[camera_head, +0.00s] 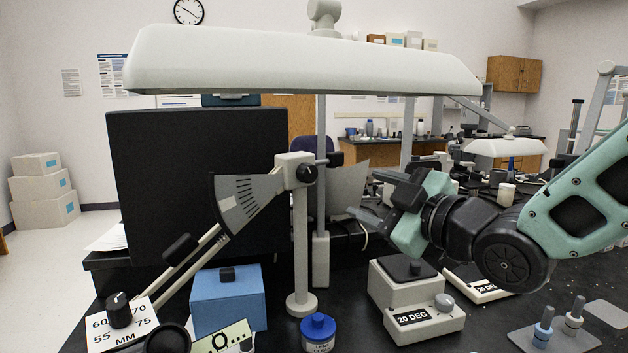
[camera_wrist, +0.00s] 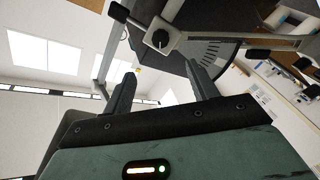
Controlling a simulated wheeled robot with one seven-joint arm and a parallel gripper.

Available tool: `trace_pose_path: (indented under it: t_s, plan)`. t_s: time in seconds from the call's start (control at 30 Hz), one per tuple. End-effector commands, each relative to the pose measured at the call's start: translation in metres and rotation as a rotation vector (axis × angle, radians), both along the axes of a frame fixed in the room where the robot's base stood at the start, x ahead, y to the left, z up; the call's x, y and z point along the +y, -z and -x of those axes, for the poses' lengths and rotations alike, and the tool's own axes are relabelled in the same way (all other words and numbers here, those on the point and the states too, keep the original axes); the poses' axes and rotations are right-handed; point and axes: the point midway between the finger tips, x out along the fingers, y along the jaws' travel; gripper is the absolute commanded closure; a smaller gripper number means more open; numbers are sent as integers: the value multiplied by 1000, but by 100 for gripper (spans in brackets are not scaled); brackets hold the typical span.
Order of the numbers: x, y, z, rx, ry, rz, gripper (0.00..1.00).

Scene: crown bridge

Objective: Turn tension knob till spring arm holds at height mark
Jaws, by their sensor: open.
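A grey stand (camera_head: 301,235) rises from the black bench and carries a pivot block with a round black tension knob (camera_head: 306,172). The knob also shows in the wrist view (camera_wrist: 160,38), just beyond the fingertips. A grey sector with dark scale lines (camera_head: 244,200) fans out left of the pivot. The pale spring arm (camera_head: 195,255) slopes down-left behind it, with a black block on it. Which line is the height mark, I cannot tell. My gripper (camera_head: 368,196) is open and empty, right of the knob and apart from it. Its fingers also show in the wrist view (camera_wrist: 160,74).
A blue box (camera_head: 228,300), a blue-lidded jar (camera_head: 318,333) and a grey "20 DEG" block (camera_head: 415,305) stand around the stand's base. A card with numbers (camera_head: 122,325) lies at front left. A large black panel (camera_head: 190,180) stands behind; a long lamp hood (camera_head: 300,65) hangs above.

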Motion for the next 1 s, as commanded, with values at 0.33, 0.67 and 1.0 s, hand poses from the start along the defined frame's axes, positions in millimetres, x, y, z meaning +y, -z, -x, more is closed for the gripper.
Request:
trace_pose_path:
  t_s: [0.33,0.67,1.0]
  plan:
    - [44,0,-55,4,-2,1,42]
    - [83,0,-105,5,-2,0,42]
    - [98,0,-126,4,0,-1,42]
